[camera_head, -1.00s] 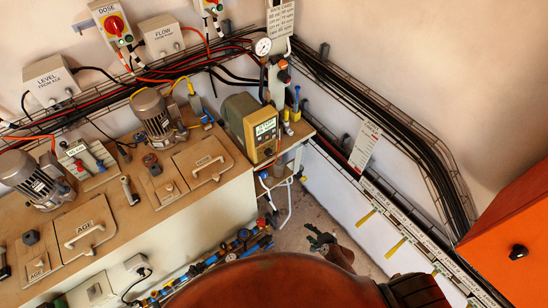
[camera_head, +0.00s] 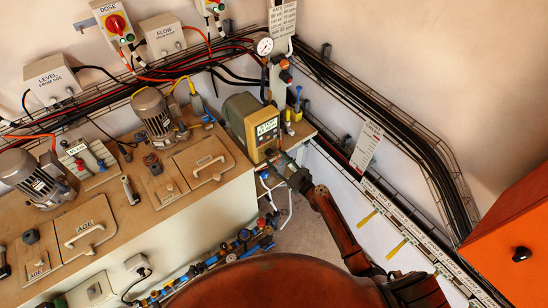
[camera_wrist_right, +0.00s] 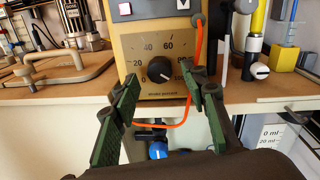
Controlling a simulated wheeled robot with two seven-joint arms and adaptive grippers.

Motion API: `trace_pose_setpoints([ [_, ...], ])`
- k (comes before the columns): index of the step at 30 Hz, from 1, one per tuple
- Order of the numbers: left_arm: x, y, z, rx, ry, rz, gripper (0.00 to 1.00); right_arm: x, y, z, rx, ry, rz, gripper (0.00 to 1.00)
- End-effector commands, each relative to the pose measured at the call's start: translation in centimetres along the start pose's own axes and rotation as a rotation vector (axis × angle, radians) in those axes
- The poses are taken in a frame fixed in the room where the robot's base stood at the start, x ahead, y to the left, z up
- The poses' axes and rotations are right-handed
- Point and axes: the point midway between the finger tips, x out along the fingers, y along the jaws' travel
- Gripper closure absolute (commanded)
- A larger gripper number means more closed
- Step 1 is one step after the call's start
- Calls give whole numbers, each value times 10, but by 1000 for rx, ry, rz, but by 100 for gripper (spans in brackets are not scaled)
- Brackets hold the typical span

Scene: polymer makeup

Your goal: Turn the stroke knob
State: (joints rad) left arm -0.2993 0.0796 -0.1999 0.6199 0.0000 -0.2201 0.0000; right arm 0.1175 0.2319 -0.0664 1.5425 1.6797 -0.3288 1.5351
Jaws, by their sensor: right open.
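The stroke knob (camera_wrist_right: 160,69) is a round black knob with a white pointer. It sits at the centre of a 0 to 100 dial on the tan front of the dosing pump (camera_wrist_right: 134,50) in the right wrist view. In the head view the pump (camera_head: 239,112) stands at the right end of the bench. My right gripper (camera_wrist_right: 160,84) is open, with its two green-padded fingers on either side of the knob in the picture and nothing between them. In the head view the right gripper (camera_head: 283,165) is just in front of the pump's face. My left gripper is not in view.
An orange cable (camera_wrist_right: 197,60) runs down the pump face close by the right finger. A yellow block (camera_wrist_right: 285,56) and a white-ended black fitting (camera_wrist_right: 257,70) stand to the right. Handled hatch lids lie to the left. The bench edge (camera_wrist_right: 60,100) is just below the pump.

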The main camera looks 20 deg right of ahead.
Motion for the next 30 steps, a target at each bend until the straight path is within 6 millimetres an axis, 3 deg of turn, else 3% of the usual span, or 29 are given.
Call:
trace_pose_setpoints([
  [6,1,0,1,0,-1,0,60,15,0,-1,-1,2,1,59],
  [14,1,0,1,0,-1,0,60,15,0,-1,-1,2,1,60],
  [30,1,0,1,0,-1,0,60,15,0,-1,-2,2,0,97],
])
